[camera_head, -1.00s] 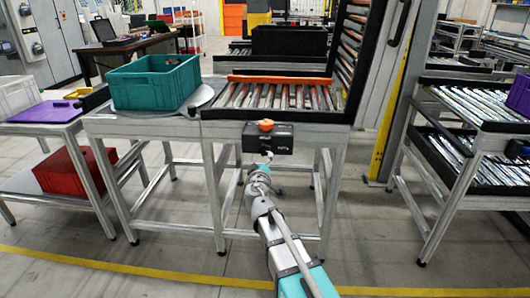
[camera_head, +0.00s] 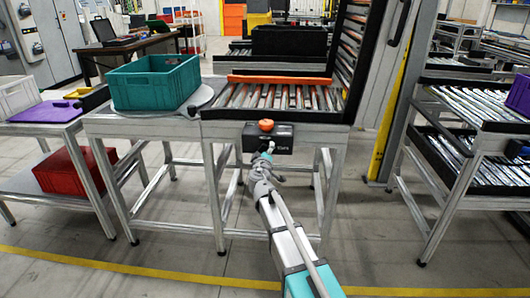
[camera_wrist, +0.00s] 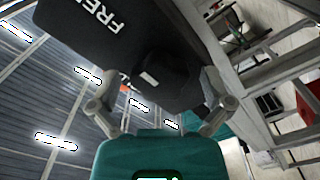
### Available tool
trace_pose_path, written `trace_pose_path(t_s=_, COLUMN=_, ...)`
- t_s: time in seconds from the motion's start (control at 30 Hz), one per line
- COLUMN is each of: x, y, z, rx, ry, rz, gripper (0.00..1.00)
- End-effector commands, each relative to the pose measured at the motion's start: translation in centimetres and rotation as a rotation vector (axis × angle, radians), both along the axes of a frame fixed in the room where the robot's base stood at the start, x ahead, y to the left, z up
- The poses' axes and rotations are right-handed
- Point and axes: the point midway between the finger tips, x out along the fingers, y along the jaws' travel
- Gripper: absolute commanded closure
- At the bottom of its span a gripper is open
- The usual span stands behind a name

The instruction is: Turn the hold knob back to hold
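The hold knob (camera_wrist: 172,82) is black with a white mark and sits on the dark control box (camera_wrist: 80,35), where the letters "FREI" or "FREE" partly show. In the head view the control box (camera_head: 281,139) is fixed to the front of the roller table, with an orange button (camera_head: 266,125) on top. My gripper (camera_wrist: 165,95) has its fingers spread apart, one on each side of the knob. I cannot tell whether they touch it. In the head view my gripper (camera_head: 269,150) is at the box front and hides the knob.
The roller table (camera_head: 280,97) has an orange bar (camera_head: 280,79) across its back. A teal crate (camera_head: 154,82) stands on a round plate to the left. A red crate (camera_head: 75,170) sits on a lower shelf. Roller racks (camera_head: 470,150) stand at the right. Floor in front is clear.

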Motion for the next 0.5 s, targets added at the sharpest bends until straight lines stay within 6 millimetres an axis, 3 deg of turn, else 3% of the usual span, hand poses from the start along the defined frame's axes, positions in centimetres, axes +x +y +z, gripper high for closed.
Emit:
trace_pose_path(t_s=0.07, x=-0.01, y=0.01, z=0.00, rx=0.000, ry=0.000, rz=0.000, gripper=0.19)
trace_pose_path(t_s=0.4, x=-0.01, y=0.01, z=0.00, rx=0.000, ry=0.000, rz=0.000, gripper=0.80)
trace_pose_path(t_s=0.5, x=0.00, y=0.01, z=0.00, rx=-0.001, ry=0.000, rz=0.000, gripper=0.80)
